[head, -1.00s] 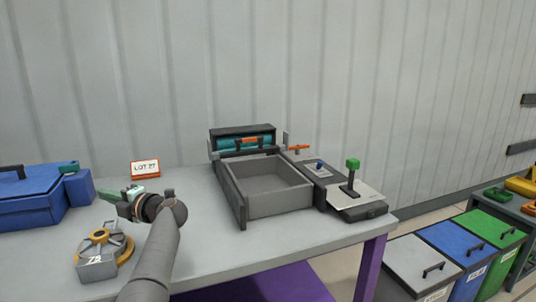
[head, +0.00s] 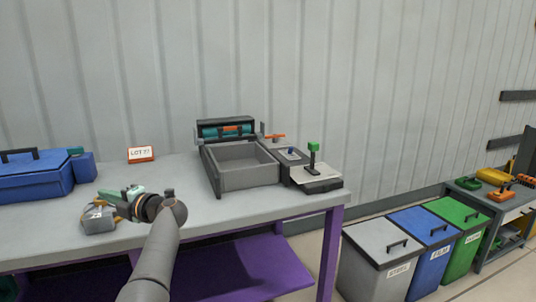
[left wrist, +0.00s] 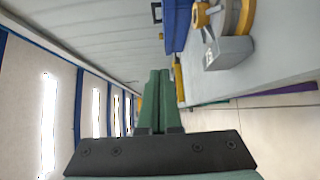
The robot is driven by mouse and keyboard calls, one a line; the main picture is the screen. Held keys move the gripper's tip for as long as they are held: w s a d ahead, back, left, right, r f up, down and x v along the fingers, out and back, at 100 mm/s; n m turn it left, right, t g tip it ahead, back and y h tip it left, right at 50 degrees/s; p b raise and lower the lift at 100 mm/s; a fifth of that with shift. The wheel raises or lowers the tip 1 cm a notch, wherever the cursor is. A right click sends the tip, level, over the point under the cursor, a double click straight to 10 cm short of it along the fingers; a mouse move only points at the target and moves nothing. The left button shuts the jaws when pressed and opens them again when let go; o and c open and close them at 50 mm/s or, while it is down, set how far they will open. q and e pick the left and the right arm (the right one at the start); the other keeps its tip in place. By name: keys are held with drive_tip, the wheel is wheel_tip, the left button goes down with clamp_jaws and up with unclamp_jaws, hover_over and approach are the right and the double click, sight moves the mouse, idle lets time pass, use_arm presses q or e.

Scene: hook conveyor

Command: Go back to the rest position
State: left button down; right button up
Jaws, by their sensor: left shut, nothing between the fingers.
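My left gripper (head: 124,194) is over the front left of the grey table (head: 190,207), its arm rising from the bottom of the head view. In the left wrist view its two green fingers (left wrist: 159,100) are shut together with nothing between them. My right gripper is not in view.
A blue box (head: 35,180) stands at the table's left. A grey open tray machine (head: 249,176) and a green-knobbed lever unit (head: 317,172) stand at the right. A LOT sign (head: 141,154) stands behind. Grey (head: 375,270), blue (head: 420,250) and green (head: 462,235) bins stand on the floor at right.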

use_arm(q)
drive_tip(key=s+d+f+m+t+h, duration=0.3)
drive_tip(key=s+d+f+m+h, duration=0.25)
drive_tip(key=f+m, duration=0.4)
drive_tip(key=s+d+f+m+t+h, duration=0.4)
drive_tip(key=s+d+f+m+h, duration=0.15)
drive_tip(key=f+m, duration=0.4)
drive_tip(key=s+d+f+m+t+h, duration=0.3)
drive_tip(key=s+d+f+m+h, duration=0.25)
drive_tip(key=f+m, duration=0.35)
drive_tip(key=s+d+f+m+g+h, duration=0.25)
drive_tip(key=s+d+f+g, duration=0.2)
drive_tip(key=s, duration=0.65)
drive_tip(key=s+d+f+m+g+h, duration=0.1)
drive_tip(key=s+d+f+m+g, duration=0.35)
drive_tip(key=s, duration=0.65)
wheel_tip(320, 180, up, 11)
drive_tip(key=s+a+n+t+p, duration=0.1)
drive_tip(key=s+a+t+p, duration=0.1)
drive_tip(key=p, duration=1.3)
drive_tip(key=shift+r+y, duration=0.2)
drive_tip(key=shift+y, duration=0.2)
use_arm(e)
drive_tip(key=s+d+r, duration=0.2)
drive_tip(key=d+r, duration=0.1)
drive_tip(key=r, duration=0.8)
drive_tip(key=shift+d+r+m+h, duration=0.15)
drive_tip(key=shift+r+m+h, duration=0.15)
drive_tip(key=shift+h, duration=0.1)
